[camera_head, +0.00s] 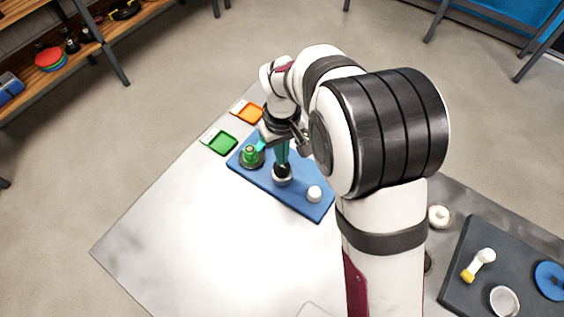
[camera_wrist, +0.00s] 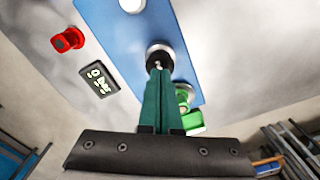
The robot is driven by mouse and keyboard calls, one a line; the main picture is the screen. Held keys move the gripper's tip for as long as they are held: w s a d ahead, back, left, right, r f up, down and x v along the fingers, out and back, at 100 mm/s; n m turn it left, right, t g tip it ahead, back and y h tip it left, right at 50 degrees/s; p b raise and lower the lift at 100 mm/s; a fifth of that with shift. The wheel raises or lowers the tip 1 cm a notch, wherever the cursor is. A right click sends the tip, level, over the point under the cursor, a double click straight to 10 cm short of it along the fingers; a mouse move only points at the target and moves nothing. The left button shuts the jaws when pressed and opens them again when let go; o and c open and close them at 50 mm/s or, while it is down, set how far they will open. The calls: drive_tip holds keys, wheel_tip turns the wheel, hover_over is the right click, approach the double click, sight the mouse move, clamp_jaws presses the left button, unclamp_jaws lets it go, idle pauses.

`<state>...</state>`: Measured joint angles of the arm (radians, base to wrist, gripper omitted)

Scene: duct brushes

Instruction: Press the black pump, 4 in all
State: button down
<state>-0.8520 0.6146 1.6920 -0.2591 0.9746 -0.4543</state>
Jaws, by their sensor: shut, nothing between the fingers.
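The black pump (camera_head: 282,172) has a black top on a pale round base. It stands on a blue board (camera_head: 300,205) in the head view. In the wrist view the black pump (camera_wrist: 159,50) is partly hidden behind my fingertips. My gripper (camera_head: 283,161) points down with its green fingers shut and empty. In the wrist view my gripper (camera_wrist: 158,70) has its fingertips right at the black top; I cannot tell whether they touch it. A small display (camera_wrist: 97,80) beside the board appears to read "0 bar".
A green knob-like part (camera_head: 250,154) and a white cap (camera_head: 314,194) flank the pump on the board. A red part (camera_wrist: 67,39) sits near the display. The table's left side is clear.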

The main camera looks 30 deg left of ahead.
drive_tip(key=shift+f, duration=0.15)
drive_tip(key=shift+f, duration=1.5)
drive_tip(key=shift+r, duration=1.05)
drive_tip(key=shift+f, duration=1.05)
drive_tip(key=shift+r, duration=1.05)
drive_tip(key=shift+f, duration=0.1)
